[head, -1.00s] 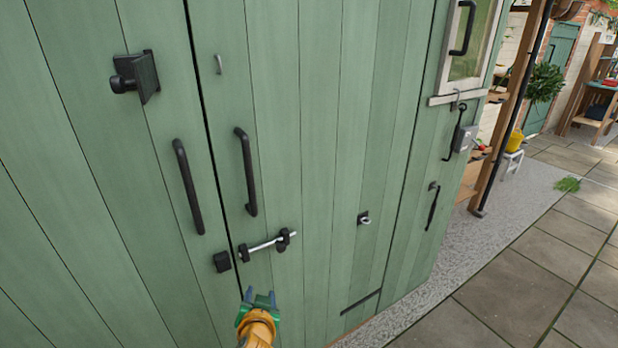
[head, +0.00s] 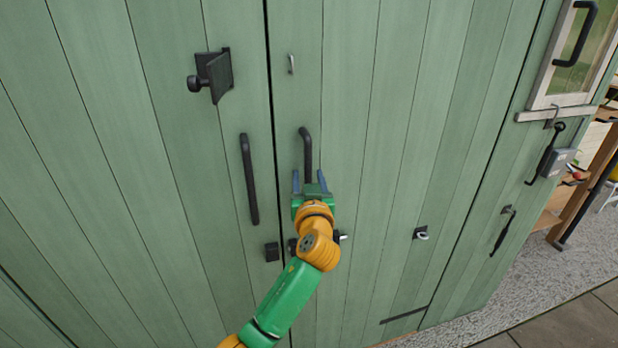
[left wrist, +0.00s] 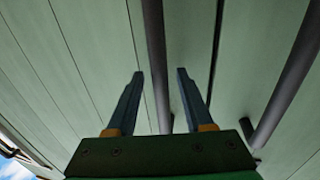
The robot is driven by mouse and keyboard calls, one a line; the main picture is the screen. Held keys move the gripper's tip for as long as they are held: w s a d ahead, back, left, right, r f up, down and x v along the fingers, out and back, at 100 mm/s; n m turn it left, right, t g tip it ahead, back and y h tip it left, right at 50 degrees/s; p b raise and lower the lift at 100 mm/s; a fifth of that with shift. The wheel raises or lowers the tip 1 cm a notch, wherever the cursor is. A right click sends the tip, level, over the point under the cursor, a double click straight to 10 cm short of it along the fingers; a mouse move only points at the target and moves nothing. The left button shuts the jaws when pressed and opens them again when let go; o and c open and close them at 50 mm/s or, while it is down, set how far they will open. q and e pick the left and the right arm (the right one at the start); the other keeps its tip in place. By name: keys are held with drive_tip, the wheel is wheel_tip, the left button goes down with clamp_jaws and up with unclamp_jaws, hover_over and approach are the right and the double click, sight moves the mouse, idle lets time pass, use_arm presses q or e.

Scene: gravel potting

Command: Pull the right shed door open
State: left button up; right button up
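The right shed door (head: 370,130) is green planked wood and stands shut, flush with the left door (head: 170,140) at a dark seam. Its black bar handle (head: 307,148) is upright near the seam. My left gripper (head: 310,178) is open at the handle's lower part, which its fingers and palm partly hide. In the left wrist view the handle (left wrist: 155,50) runs between the two parted fingers (left wrist: 160,76), with gaps at the sides. The bolt (head: 342,237) below is mostly hidden by my left arm. My right gripper is not in view.
The left door's black handle (head: 249,180) is close to the left of my gripper. A black latch block (head: 214,75) juts out above it. A ring eye (head: 421,233) sits lower right. Gravel and paving (head: 560,325) lie free at the right.

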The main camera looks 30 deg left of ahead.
use_arm(q)
clamp_jaws()
idle(1.3)
